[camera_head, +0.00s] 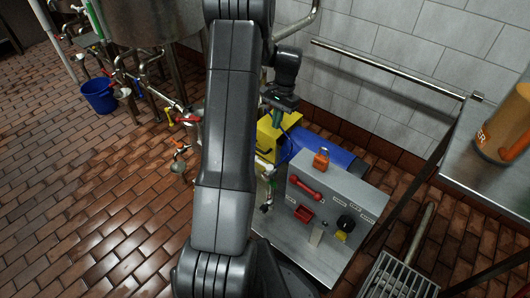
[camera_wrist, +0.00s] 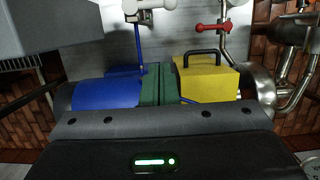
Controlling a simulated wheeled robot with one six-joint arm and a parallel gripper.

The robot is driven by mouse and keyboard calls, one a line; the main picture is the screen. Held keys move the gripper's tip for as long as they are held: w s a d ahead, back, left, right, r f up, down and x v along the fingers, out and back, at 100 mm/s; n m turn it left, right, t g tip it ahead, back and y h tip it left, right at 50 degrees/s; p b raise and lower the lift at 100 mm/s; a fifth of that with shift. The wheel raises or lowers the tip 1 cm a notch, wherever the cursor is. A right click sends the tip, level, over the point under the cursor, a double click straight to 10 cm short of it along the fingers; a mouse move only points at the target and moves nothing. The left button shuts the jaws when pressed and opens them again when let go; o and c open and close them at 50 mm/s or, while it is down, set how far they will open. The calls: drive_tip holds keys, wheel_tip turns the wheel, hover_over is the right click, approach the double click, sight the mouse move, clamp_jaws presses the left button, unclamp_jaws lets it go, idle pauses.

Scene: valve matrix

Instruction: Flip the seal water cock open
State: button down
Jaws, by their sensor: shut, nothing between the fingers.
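I cannot tell which fitting is the seal water cock, as no readable label marks it. My gripper (camera_head: 278,104) is shut and empty, above the yellow box and blue motor in the head view. My arm hides the middle of the head view.
A grey control panel (camera_head: 330,205) carries a red lever, orange padlock and black knob. A blue bucket (camera_head: 98,95) stands left. Brick floor at left is clear.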

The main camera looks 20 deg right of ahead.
sight(260, 162)
drive_tip(key=shift+f, duration=0.15)
drive_tip(key=s+a+f+b, duration=0.3)
drive_tip(key=a+f+b, duration=0.1)
drive_tip(key=f, duration=0.6)
drive_tip(key=shift+a, duration=0.7)
